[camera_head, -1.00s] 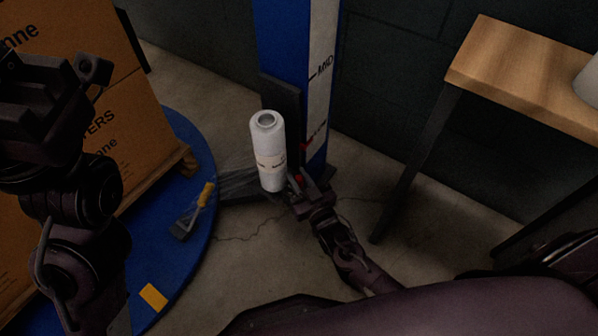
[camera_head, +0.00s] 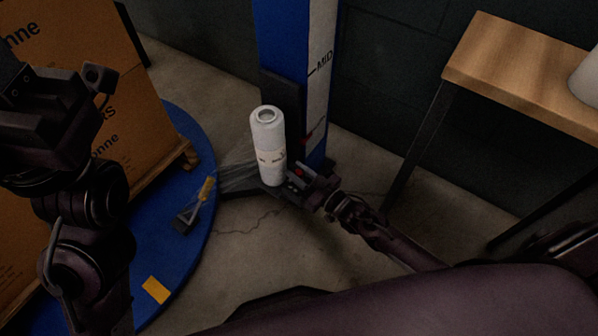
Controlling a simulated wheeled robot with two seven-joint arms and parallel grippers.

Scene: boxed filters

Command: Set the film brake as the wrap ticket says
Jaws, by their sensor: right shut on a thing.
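A white film roll (camera_head: 268,147) with a printed band stands upright on a dark carriage (camera_head: 284,110) at the blue mast. My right gripper (camera_head: 293,181) is at the foot of the roll, shut on a small dark part there, probably the film brake; a red spot shows beside the jaws. The jaws hide most of this part, and its setting cannot be read. My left gripper (camera_head: 62,110) is a dark shape at the upper left, away from the roll; its jaws are unclear. I cannot make out a wrap ticket.
The blue mast (camera_head: 280,30) carries a white scale marked MID (camera_head: 320,65). Brown boxes (camera_head: 120,120) stand on a pallet on a blue turntable (camera_head: 190,235). Clear film runs from the roll towards a yellow-and-grey piece (camera_head: 196,205). A wooden table (camera_head: 520,70) stands at right.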

